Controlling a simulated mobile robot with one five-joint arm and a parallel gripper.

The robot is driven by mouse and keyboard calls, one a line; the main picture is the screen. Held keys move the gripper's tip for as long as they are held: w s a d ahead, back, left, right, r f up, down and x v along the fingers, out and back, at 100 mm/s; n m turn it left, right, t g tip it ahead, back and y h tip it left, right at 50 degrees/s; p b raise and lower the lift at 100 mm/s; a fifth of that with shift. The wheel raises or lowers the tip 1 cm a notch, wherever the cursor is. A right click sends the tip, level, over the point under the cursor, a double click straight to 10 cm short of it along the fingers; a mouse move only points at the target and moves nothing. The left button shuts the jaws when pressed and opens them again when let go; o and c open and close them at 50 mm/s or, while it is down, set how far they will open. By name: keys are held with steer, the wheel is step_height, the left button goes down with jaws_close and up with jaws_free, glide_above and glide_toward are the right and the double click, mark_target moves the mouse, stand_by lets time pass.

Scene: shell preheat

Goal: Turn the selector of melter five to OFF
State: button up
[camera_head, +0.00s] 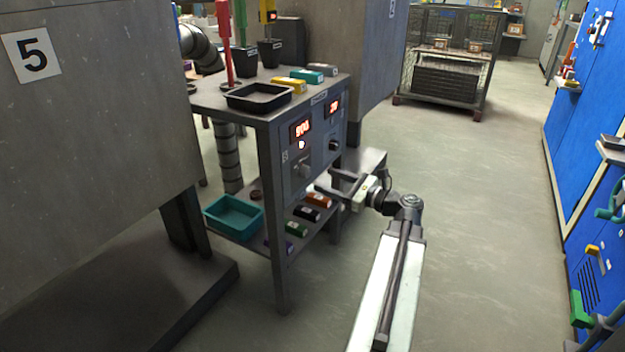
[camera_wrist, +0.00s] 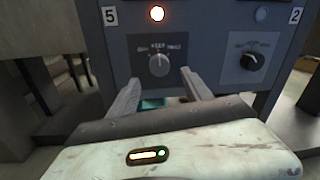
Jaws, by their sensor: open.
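The selector of melter five is a grey knob (camera_wrist: 159,63) on the left of the panel, beside the "5" label (camera_wrist: 109,16). It appears to point about straight up, near the middle word of its small lettering, which is hard to read. Its lamp (camera_wrist: 157,13) glows above it. In the head view the knob (camera_head: 303,169) sits below a lit red display (camera_head: 301,129). My gripper (camera_wrist: 163,88) is open and empty, its fingers apart and short of the knob, one on each side. It also shows in front of the panel in the head view (camera_head: 326,180).
A black knob (camera_wrist: 250,62) near label "2" (camera_wrist: 296,15) sits to the right, under an unlit lamp (camera_wrist: 261,14). A black tray (camera_head: 259,103) stands on the bench top. A teal bin (camera_head: 234,222) lies on the lower shelf. The floor to the right is clear.

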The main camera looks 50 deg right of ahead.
mark_target(309, 173)
steer(key=w, duration=0.4)
steer(key=w+a, duration=0.1)
steer(key=w, duration=0.1)
steer(key=c, duration=1.2)
steer(key=shift+w+d, duration=0.15)
steer(key=shift+d, duration=0.05)
jaws_close()
steer(key=shift+a, duration=0.15)
steer(key=shift+f+n, duration=0.1)
steer(key=shift+n, duration=1.3)
steer(key=n, duration=0.3)
steer(key=n+b, duration=0.1)
steer(key=n, duration=0.2)
steer(key=shift+s+t, duration=0.2)
steer(key=shift+t, duration=0.1)
steer(key=shift+n, duration=0.3)
steer(key=o, duration=1.2)
jaws_free()
